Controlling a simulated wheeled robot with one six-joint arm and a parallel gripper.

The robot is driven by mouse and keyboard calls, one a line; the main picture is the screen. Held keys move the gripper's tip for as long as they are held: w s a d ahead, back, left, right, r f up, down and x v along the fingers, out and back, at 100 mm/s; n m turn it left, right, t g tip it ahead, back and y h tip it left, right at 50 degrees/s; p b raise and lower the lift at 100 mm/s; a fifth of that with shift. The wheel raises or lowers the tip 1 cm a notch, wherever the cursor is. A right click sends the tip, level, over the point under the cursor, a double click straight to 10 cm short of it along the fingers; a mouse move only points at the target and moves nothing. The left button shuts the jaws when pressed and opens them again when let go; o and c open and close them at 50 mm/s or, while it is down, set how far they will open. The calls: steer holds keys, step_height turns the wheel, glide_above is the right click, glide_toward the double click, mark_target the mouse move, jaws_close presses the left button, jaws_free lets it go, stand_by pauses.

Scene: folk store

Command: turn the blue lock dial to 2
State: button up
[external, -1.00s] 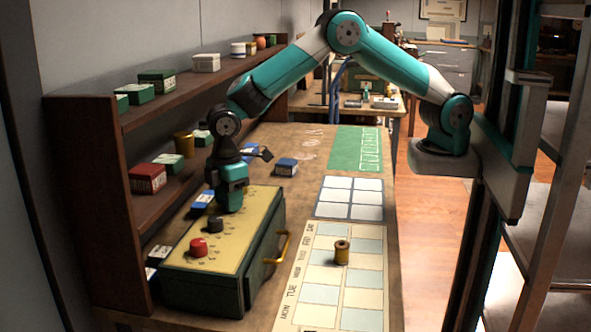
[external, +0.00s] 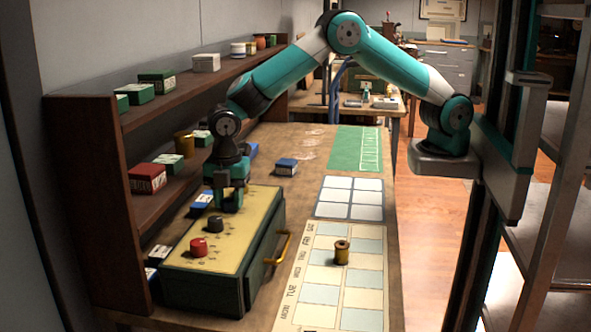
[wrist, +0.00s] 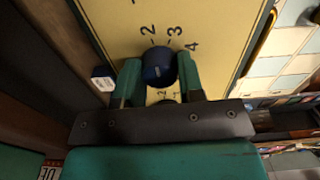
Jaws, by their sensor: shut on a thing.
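The blue lock dial (wrist: 158,66) sits on the yellow top of a green box, with the printed numbers 2, 3 and 4 around its far side in the wrist view. My gripper (wrist: 158,75) points down with one green finger on each side of the dial, shut on it. In the external view my gripper (external: 230,206) is at the far end of the box's yellow top (external: 237,247) and hides the dial. I cannot make out a pointer mark on the dial, so its setting is unclear.
A black dial (external: 215,223) and a red dial (external: 198,247) stand nearer on the same box. A brass handle (external: 284,247) sticks out from its right side. A brown shelf (external: 90,190) with small boxes stands close on the left. A brass spool (external: 341,252) stands on the calendar sheet.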

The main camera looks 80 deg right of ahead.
mark_target(229, 199)
steer(key=shift+r, duration=0.1)
stand_by(0.4)
steer(key=o, duration=0.9)
step_height(229, 199, up, 17)
steer(key=shift+r+b, duration=0.2)
steer(key=shift+b, duration=0.95)
